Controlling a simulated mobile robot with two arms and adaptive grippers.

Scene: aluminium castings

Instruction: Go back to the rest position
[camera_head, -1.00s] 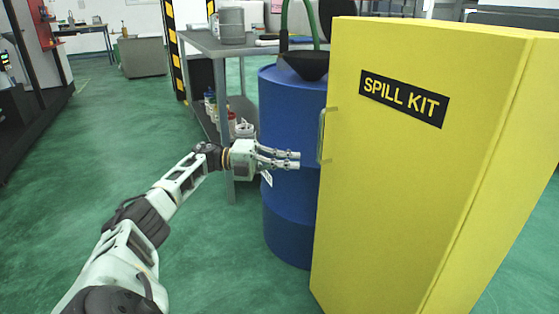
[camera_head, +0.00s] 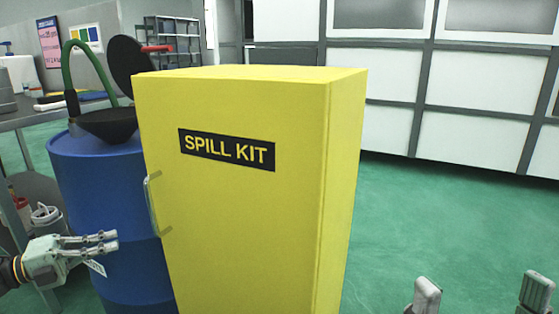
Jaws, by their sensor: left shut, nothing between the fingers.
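My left gripper (camera_head: 115,241) is at the lower left of the head view. It is shut and empty, its fingers pointing right, in front of the blue drum and apart from the cabinet handle (camera_head: 153,204). The yellow spill kit cabinet (camera_head: 245,225) stands upright in the middle with its door shut. Two pale fingertips of my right gripper (camera_head: 481,288) show at the bottom right edge, wide apart with nothing visible between them. The rest of that gripper is out of frame.
A blue drum (camera_head: 100,190) with a black funnel (camera_head: 107,124) and green hose stands left of the cabinet. A grey workbench (camera_head: 35,114) is at the far left. Green floor (camera_head: 420,220) lies clear on the right, up to a panelled wall (camera_head: 470,90).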

